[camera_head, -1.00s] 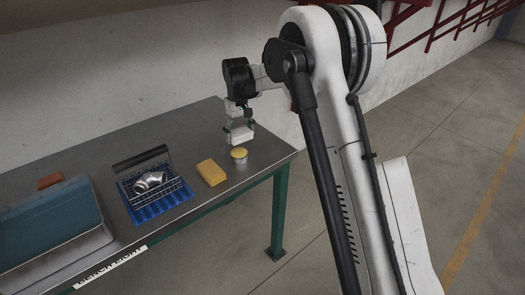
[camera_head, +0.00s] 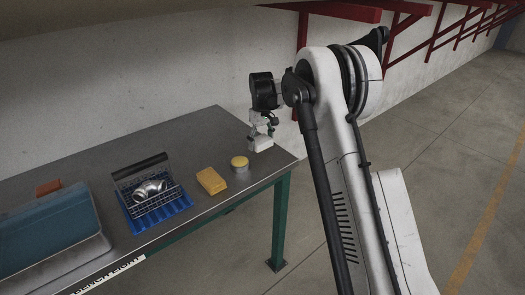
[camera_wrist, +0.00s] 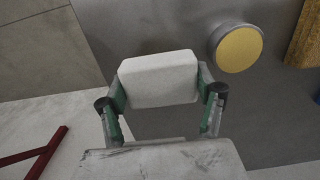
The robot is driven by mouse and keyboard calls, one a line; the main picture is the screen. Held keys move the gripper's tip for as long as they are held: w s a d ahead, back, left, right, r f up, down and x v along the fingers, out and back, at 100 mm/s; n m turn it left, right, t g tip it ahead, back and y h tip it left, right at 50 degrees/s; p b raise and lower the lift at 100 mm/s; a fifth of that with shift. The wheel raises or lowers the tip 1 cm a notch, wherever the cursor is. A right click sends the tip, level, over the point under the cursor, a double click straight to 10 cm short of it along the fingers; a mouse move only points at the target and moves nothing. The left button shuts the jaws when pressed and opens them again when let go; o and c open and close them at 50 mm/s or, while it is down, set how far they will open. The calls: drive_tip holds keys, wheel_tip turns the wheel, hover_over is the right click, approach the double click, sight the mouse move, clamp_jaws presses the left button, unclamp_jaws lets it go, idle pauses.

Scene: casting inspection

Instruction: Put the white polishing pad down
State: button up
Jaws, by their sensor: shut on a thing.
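The white polishing pad (camera_wrist: 158,79) is a pale block held between the two green fingers of my gripper (camera_wrist: 160,100) in the wrist view. In the head view, my gripper (camera_head: 262,136) is near the right end of the metal table (camera_head: 205,133), with the white pad (camera_head: 261,144) at its lower end. The gripper is shut on the pad. The pad is low over the table or touching it; I cannot tell which. It is apart from the yellow-topped round tin.
The yellow-topped tin (camera_head: 240,165) and a yellow sponge block (camera_head: 211,181) are left of my gripper. A blue tray (camera_head: 162,208) with a rack and shiny metal casting (camera_head: 150,190) is farther left, near a blue-lidded case (camera_head: 45,236). The table's right edge is close.

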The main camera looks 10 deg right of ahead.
sight(263, 156)
drive_tip(key=shift+d+f, duration=0.3)
drive_tip(key=shift+f, duration=1.85)
drive_tip(key=shift+f, duration=0.2)
drive_tip(key=o, duration=1.3)
drive_tip(key=shift+r, duration=0.2)
